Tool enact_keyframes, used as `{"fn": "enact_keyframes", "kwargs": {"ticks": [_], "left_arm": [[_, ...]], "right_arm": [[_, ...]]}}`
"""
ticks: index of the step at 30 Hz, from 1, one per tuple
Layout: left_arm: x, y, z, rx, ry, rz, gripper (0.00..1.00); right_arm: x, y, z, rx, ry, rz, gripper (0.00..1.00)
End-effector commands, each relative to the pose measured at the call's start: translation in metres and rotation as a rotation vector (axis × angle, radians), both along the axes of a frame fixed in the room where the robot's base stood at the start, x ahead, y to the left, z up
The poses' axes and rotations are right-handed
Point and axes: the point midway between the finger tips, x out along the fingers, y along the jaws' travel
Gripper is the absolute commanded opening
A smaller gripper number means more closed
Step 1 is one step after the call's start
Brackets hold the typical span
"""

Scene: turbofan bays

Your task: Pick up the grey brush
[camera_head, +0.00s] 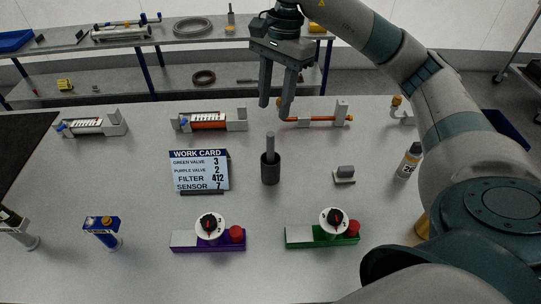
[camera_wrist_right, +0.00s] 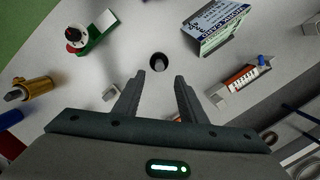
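A grey upright handle, which I take for the grey brush (camera_head: 270,143), stands in a dark round cup (camera_head: 270,171) at the middle of the table. Its lower end is hidden in the cup. In the right wrist view the brush (camera_wrist_right: 158,66) and the cup (camera_wrist_right: 157,57) show end-on, just beyond the gap between my fingertips. My right gripper (camera_head: 275,106) is open and empty, raised above the table; in the head view it shows above the cup. Its fingers (camera_wrist_right: 160,76) are apart in the wrist view and not touching the brush. My left gripper is not in view.
A work card (camera_head: 200,171) stands left of the cup. A small grey block (camera_head: 344,174) is to its right. Purple (camera_head: 190,239) and green (camera_head: 301,236) valve units are in front. Cartridge holders (camera_head: 211,121) line the back. A bottle (camera_head: 409,161) stands near my right arm.

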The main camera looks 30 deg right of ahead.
Motion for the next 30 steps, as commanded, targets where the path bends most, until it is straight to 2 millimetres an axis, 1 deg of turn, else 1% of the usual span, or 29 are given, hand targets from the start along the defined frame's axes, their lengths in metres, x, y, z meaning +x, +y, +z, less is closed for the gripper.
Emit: {"fn": "enact_keyframes", "kwargs": {"ticks": [9,15,21,30], "left_arm": [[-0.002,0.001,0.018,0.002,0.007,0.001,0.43],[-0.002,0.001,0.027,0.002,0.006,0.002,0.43],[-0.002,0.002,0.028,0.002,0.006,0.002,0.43],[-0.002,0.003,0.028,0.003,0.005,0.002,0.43]], "right_arm": [[-0.003,0.007,-0.047,0.000,0.004,0.000,0.38],[-0.003,0.011,-0.073,0.001,0.002,0.000,0.38],[-0.003,0.012,-0.083,0.000,0.000,0.001,0.38],[-0.003,0.012,-0.083,0.000,0.000,0.001,0.38]]}}
